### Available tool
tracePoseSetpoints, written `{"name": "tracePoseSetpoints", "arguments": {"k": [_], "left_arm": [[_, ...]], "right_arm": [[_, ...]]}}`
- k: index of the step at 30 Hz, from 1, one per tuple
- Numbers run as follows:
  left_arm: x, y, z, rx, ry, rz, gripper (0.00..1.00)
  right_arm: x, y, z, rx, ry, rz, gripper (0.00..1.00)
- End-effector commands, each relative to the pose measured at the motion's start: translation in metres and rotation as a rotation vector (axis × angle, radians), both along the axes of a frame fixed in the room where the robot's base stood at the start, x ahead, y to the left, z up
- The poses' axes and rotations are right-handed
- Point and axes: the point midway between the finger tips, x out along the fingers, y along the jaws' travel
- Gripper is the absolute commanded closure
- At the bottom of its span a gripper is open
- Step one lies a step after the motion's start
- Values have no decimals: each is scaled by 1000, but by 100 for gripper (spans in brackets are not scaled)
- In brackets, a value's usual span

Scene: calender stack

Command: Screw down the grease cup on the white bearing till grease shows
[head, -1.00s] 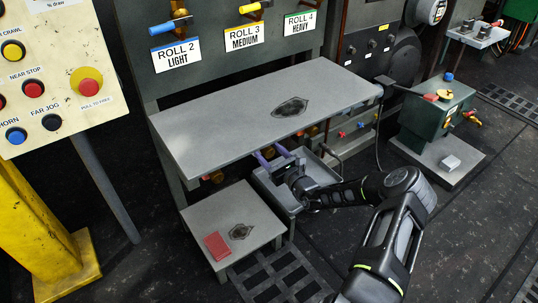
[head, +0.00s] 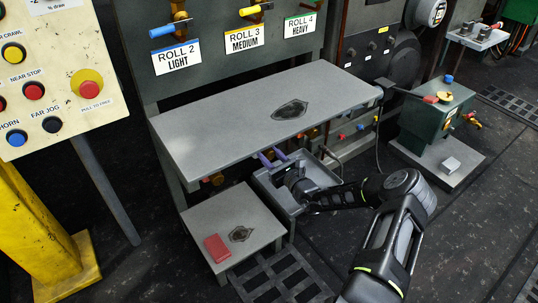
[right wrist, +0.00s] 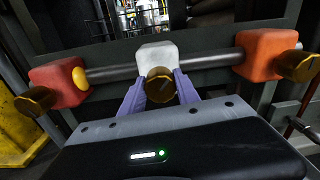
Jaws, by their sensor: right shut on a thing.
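The white bearing (right wrist: 157,58) sits mid-shaft in the right wrist view, with a brass grease cup (right wrist: 159,86) on its near side. My right gripper (right wrist: 160,82) is shut on this cup, one purple finger on each side. In the head view my right gripper (head: 272,157) reaches under the front edge of the grey shelf, which hides the white bearing and cup there. I cannot make out any grease at the white bearing. My left gripper is not in view.
A red bearing (right wrist: 58,82) with a yellow blob (right wrist: 80,78) is left on the shaft (right wrist: 210,62); an orange bearing (right wrist: 265,55) is right. Both have brass cups. The grey shelf (head: 230,117) overhangs my right gripper. A low step (head: 205,218) carries a red block (head: 217,248).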

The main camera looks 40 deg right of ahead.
Motion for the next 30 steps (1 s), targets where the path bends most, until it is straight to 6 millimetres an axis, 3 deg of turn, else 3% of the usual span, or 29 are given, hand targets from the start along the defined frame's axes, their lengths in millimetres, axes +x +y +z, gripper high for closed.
{"name": "tracePoseSetpoints", "arguments": {"k": [14,30], "left_arm": [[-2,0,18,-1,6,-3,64],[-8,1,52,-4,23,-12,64]], "right_arm": [[0,1,3,119,-2,2,100],[0,0,2,526,-11,1,100]]}}
